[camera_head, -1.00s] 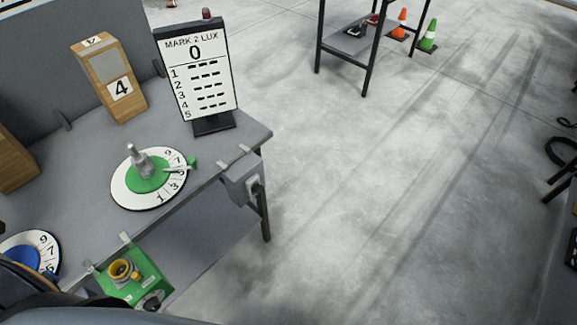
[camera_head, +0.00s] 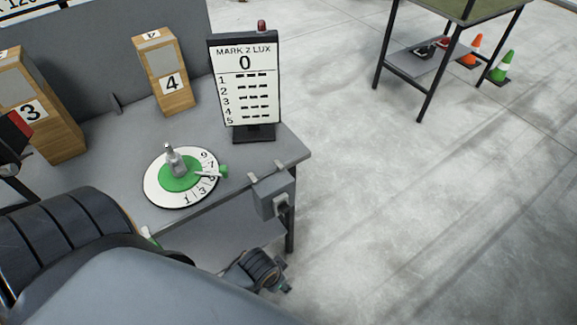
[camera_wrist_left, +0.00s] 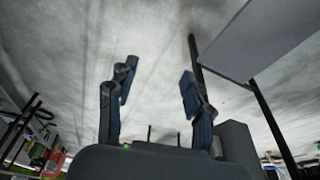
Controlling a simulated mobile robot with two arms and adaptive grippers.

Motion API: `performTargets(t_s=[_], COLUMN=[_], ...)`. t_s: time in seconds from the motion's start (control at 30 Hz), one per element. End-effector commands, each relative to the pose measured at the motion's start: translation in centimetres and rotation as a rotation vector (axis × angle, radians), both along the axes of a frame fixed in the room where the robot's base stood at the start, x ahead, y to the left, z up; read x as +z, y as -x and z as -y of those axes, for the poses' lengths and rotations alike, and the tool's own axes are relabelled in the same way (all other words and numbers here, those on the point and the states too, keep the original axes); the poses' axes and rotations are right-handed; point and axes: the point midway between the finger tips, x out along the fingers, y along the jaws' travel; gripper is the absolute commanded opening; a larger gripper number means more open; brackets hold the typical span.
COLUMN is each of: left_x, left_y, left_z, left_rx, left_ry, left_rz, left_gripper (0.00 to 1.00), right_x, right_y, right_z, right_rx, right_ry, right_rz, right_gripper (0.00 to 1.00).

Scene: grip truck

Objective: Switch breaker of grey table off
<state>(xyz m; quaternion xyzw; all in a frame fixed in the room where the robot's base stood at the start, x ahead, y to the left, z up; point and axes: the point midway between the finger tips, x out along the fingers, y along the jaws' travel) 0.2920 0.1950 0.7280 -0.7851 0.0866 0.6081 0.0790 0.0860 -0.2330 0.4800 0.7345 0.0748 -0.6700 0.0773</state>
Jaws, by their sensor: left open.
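The grey table (camera_head: 215,125) fills the left of the head view. The breaker, a small grey box with a lever (camera_head: 273,196), hangs at the table's front right corner. I cannot read the lever's position clearly. My left arm comes in from the lower left, and its end (camera_head: 268,272) is below and in front of the breaker, apart from it. My left gripper (camera_wrist_left: 155,88) is open and empty in the left wrist view, its two fingers spread. The breaker cannot be made out clearly there. My right gripper is not in view.
On the table stand a white score board (camera_head: 246,88), wooden boxes numbered 4 (camera_head: 165,75) and 3 (camera_head: 38,100), and a numbered dial with a green centre (camera_head: 180,178). Another table (camera_head: 432,45) and cones (camera_head: 503,66) stand behind. The floor to the right is clear.

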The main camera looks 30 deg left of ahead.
Motion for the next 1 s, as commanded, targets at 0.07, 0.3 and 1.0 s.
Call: performTargets(t_s=[0.07, 0.3, 1.0], left_x=[3.5, 13.6, 18.9], left_y=[-1.2, -5.0, -15.1], left_z=[0.5, 4.3, -3.3], left_rx=[-0.038, -0.363, -1.621], left_ry=[0.007, 0.027, -0.237], left_rz=[0.026, 0.117, -0.072], left_gripper=[0.51, 0.51, 0.51], right_x=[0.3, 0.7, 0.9], right_y=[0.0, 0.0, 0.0], right_z=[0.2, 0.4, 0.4], right_rx=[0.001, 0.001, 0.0], right_ry=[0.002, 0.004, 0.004], right_rz=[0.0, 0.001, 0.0], right_gripper=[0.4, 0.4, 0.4])
